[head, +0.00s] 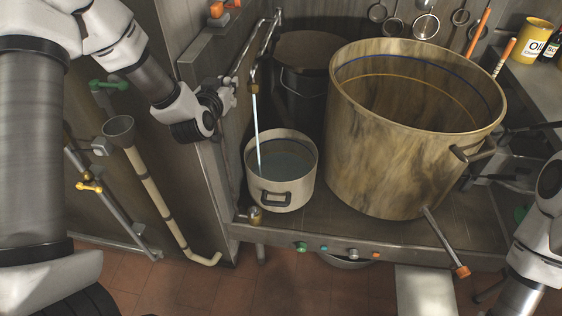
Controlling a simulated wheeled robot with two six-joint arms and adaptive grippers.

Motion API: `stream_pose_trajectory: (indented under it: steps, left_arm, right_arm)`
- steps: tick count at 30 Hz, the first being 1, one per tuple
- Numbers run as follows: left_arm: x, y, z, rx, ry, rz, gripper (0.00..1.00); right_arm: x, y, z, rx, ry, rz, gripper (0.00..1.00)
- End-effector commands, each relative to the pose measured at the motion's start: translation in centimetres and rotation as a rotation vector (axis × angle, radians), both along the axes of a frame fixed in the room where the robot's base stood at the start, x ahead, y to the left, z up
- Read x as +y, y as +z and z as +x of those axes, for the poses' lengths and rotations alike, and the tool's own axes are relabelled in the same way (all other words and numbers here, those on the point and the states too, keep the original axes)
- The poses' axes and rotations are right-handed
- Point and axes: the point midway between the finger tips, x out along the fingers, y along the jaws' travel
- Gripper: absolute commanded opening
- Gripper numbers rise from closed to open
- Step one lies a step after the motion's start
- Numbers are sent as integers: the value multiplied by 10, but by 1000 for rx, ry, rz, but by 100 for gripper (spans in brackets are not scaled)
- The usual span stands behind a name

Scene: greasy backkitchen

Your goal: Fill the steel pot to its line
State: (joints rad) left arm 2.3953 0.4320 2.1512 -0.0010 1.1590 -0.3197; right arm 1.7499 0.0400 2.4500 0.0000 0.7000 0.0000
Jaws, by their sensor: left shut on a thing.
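A small cream-coloured pot (267,192) with a dark front handle stands upright on the steel counter. Water (288,166) lies in it, below the rim. A thin water stream (257,125) runs down into it from the spout of the wall tap (254,78). My left gripper (228,98) is shut on a part of the tap by the wall, left of the spout; the gripped part is mostly hidden by the fingers. A large stained pot (375,165) with a blue and an orange line inside stands to the right. My right gripper is out of view.
A rod with an orange tip (447,245) sticks out below the large pot. Ladles (426,25) hang at the back. A yellow oil can (534,40) stands on the right shelf. A funnel pipe (155,190) is at left.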

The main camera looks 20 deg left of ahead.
Motion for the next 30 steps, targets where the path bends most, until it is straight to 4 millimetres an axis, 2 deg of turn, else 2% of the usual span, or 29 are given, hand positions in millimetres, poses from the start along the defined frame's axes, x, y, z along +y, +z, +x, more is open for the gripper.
stream_pose_trajectory:
  steps: [9, 18, 30]
  left_arm:
    - [1, 1, 2, -3, 1, 1, 4]
    - [5, 2, 21, -2, 1, 0, 4]
    - [6, 2, 24, -2, 1, 0, 4]
  right_arm:
    - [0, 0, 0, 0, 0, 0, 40]
    - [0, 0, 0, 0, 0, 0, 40]
    - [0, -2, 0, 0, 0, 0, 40]
